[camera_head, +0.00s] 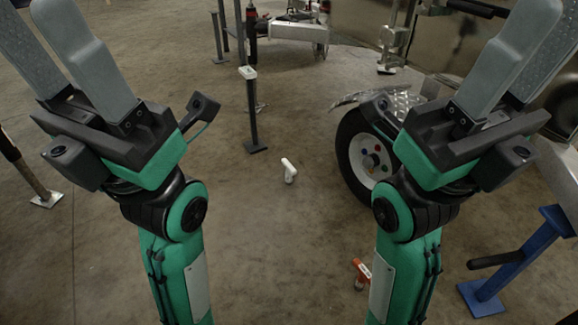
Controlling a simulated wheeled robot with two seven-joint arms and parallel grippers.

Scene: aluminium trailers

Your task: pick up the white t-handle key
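The white t-handle key (289,169) is on the concrete floor near the middle of the view, apart from everything around it. Its short bar is on top and its lower part is seen foreshortened. My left gripper (42,30) is at the upper left, with its two grey fingers apart and nothing seen between them. My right gripper (540,30) is at the upper right, its two grey fingers apparently apart and empty. The top edge of the view cuts off some fingertips. Neither gripper touches the key.
A trailer wheel (366,158) with a fender is right of the key. An orange t-handle tool (361,270) is on the floor, partly by my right arm. A black post stand (252,115) is behind the key. A blue stand (510,265) is lower right. The centre floor is clear.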

